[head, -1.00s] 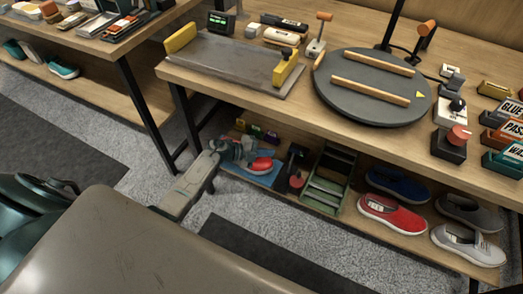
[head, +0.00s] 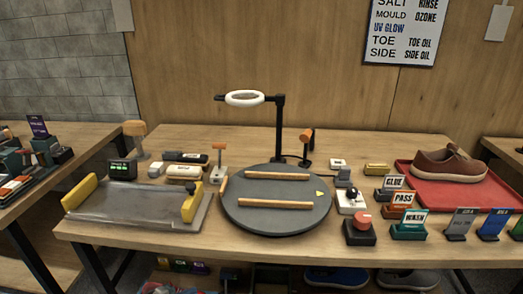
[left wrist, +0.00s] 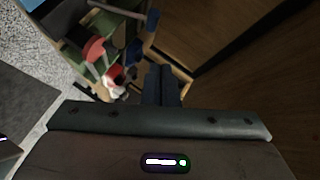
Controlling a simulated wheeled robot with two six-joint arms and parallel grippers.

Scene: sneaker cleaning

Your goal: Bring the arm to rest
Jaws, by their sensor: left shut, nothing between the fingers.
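My left gripper (left wrist: 161,70) shows in the left wrist view with its two dark fingers together and nothing between them. It is low, near the lower shelf, close to a wooden edge. In the head view the lower shelf is mostly cut off at the bottom edge, and I cannot make out the gripper clearly there. My right gripper is in neither view.
The workbench holds a round grey turntable (head: 275,222) with two wooden bars, a ring lamp (head: 245,98), a grey tray with yellow ends (head: 135,210), and a brown shoe (head: 447,165) on a red tray (head: 425,198). Red-topped items (left wrist: 95,48) are near my left gripper.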

